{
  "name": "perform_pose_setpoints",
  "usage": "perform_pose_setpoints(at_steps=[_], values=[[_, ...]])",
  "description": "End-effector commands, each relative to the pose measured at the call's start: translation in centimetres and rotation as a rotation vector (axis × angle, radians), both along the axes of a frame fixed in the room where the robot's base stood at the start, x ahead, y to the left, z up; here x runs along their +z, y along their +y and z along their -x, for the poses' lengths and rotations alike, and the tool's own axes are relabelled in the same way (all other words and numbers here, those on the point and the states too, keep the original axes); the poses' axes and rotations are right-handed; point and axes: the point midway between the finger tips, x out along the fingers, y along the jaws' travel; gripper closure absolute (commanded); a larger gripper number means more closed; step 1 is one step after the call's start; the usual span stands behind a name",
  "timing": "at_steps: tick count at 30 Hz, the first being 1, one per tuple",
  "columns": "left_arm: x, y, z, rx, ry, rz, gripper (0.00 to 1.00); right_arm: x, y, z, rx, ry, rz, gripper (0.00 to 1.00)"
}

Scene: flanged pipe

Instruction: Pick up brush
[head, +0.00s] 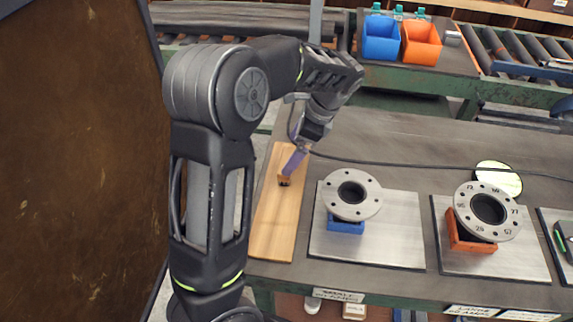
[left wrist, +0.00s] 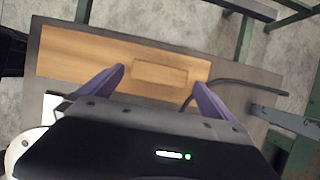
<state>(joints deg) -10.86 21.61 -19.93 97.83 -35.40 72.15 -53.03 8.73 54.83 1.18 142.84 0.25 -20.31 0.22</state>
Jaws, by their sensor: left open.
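The brush (head: 284,180) is a small wooden block with a dark lower part. It stands on a light wooden board (head: 270,235) at the left end of the table. In the left wrist view the brush (left wrist: 160,75) shows as a wooden rectangle, much the same colour as the board (left wrist: 75,55). My left gripper (head: 293,163) has purple fingers and points down at the brush from above. In the left wrist view its fingers (left wrist: 162,77) are apart, one on each side of the brush. They partly hide the brush in the head view. My right gripper is not in view.
Right of the board, a flange (head: 352,212) rests on a blue block and another flange (head: 467,222) on an orange block, each on a metal plate. A black cable (head: 400,163) crosses the table behind them. Blue and orange bins (head: 381,43) stand at the back.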

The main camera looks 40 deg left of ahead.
Motion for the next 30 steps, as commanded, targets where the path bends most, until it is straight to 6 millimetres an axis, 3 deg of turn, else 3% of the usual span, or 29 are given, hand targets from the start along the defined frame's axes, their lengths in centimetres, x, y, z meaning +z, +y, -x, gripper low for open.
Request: perform_pose_setpoints(at_steps=[7,18,30], values=[[-0.5,0.2,0.2,0.001,0.003,0.000,0.00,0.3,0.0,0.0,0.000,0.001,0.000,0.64],[-4.8,1.6,0.9,0.002,0.002,0.001,0.00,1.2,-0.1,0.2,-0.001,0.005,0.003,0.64],[-4.9,1.6,0.8,0.000,0.000,0.001,0.00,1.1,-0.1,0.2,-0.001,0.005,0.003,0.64]])
